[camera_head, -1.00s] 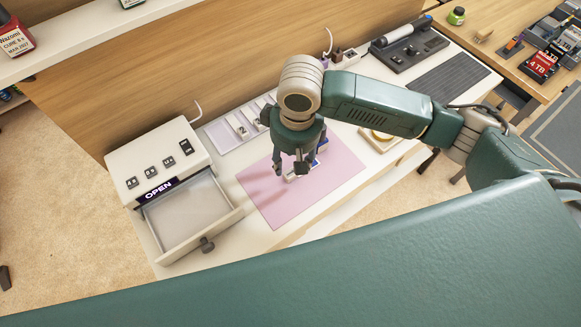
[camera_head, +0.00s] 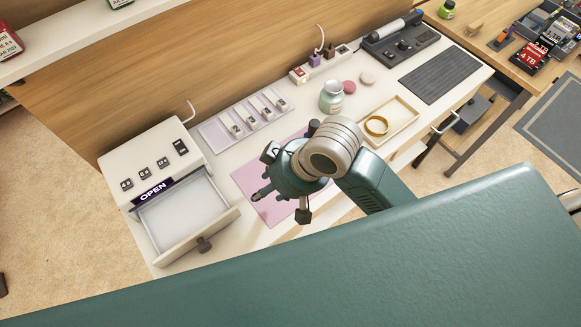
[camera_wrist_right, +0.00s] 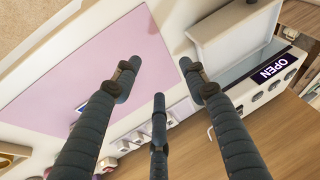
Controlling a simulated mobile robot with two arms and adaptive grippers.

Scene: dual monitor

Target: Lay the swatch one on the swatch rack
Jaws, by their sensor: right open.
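The swatch rack is the pale lilac tray (camera_head: 215,133) behind the pink mat (camera_head: 255,177), with several small grey-and-white pieces in a row on it. It shows partly behind my fingers in the right wrist view. My right gripper (camera_head: 281,205) is open over the front of the mat, its fingers spread and empty in the right wrist view (camera_wrist_right: 157,82). A small blue-edged piece (camera_wrist_right: 82,107), possibly swatch one, lies on the mat there, partly hidden by a finger. In the head view my gripper and wrist hide that part. My left gripper is out of view.
A cream box (camera_head: 150,150) with an open drawer (camera_head: 185,215) and OPEN sign stands left of the mat. Right of the rack are a green jar (camera_head: 332,97), a pink disc (camera_head: 349,87) and a tray (camera_head: 405,112) with a yellow ring. A power strip (camera_head: 325,62) stands behind.

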